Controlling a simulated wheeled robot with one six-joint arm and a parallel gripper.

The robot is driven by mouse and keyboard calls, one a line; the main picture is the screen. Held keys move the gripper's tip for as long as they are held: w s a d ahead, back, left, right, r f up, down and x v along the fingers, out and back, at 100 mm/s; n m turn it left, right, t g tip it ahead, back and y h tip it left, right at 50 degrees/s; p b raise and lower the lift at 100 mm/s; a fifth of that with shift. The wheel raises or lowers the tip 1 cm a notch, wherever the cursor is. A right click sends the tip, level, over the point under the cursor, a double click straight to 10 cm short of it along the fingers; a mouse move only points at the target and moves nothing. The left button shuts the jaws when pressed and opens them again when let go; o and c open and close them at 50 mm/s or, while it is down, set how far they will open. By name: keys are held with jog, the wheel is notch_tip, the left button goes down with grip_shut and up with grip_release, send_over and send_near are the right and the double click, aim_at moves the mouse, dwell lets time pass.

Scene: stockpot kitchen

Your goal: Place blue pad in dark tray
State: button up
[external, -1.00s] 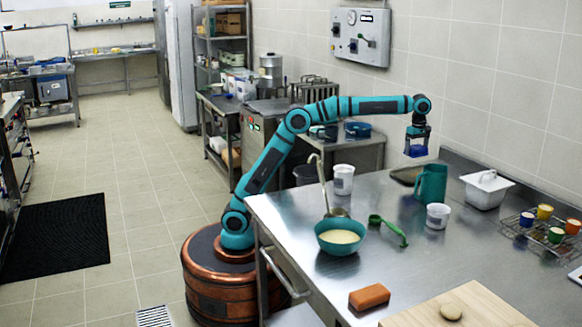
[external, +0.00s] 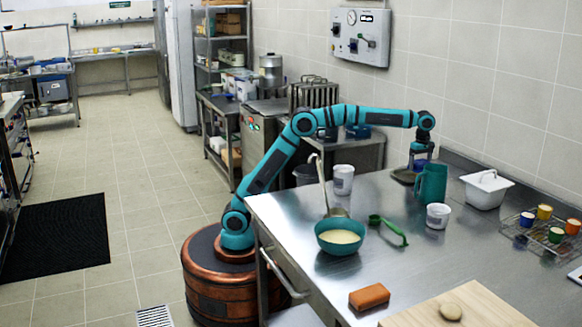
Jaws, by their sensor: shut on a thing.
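My gripper (external: 421,160) points down at the back of the steel table, near the wall. It is shut on the blue pad (external: 420,165), of which only a small blue patch shows between the fingers. The dark tray (external: 402,176) lies flat on the table just below. The pad is low over the tray's right part; I cannot tell whether it touches the tray. The teal pitcher (external: 433,184) stands close in front and hides part of the tray's right side.
A white tub (external: 438,215), a green scoop (external: 388,229) and a teal bowl (external: 340,238) with a ladle are in front. The table's middle is clear.

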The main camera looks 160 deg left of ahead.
aim_at(420, 162)
jog(key=shift+f, duration=1.2)
jog(key=shift+f, duration=0.1)
jog(key=o, duration=0.7)
jog(key=shift+o, duration=0.2)
notch_tip(420, 162, up, 12)
jog(key=shift+r, duration=0.1)
